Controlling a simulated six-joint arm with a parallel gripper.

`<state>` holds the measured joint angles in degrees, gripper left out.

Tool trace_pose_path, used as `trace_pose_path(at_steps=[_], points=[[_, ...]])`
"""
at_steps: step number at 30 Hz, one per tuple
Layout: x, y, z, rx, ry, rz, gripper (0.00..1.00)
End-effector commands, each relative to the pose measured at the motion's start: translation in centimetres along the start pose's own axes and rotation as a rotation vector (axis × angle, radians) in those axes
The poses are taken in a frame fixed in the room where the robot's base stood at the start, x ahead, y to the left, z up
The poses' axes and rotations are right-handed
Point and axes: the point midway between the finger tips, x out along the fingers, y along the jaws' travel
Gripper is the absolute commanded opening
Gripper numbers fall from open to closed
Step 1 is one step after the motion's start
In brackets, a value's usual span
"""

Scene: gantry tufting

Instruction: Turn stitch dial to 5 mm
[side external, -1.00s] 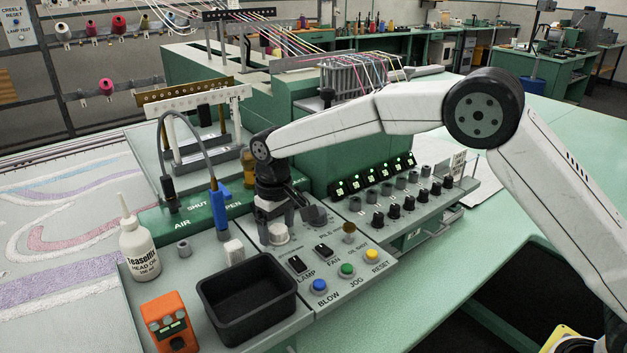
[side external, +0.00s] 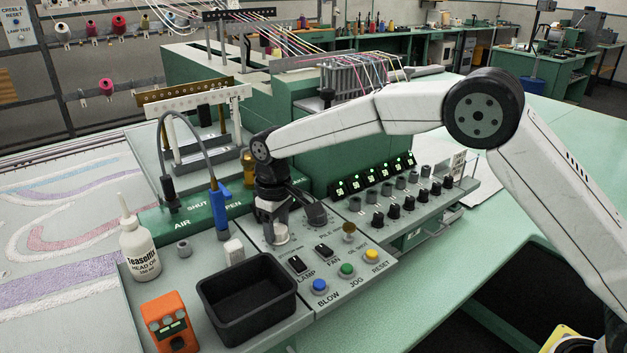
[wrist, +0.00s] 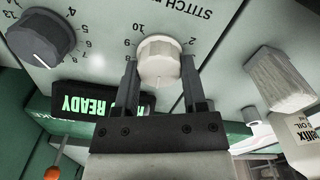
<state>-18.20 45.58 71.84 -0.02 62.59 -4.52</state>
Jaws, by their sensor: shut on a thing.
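The stitch dial is a cream ribbed knob (wrist: 158,52) on the grey panel. In the wrist view its printed scale appears upside down, with 10 and 2 readable near its upper edge and part of the word STITCH above. My gripper (wrist: 158,72) has one dark finger on each side of the knob and is shut on it. The side external view shows the same knob (side external: 277,235) below my gripper (side external: 272,213), which points down. I cannot make out the knob's pointer, and the 5 mark is not visible on this scale.
A dark grey dial (wrist: 40,38) with its own scale sits close by. A lit READY display (wrist: 90,103) is near the fingers. LAMP and FAN switches (side external: 298,265), several coloured buttons (side external: 346,270), a black tray (side external: 248,298) and a white bottle (side external: 139,250) stand around.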

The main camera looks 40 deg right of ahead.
Motion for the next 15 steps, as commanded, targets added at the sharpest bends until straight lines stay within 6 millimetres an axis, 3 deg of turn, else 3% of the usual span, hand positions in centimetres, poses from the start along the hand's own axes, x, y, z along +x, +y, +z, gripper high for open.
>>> trace_pose_path(at_steps=[15], points=[[-0.06, -0.12, 0.00, -0.351, 0.001, 0.000, 0.00]])
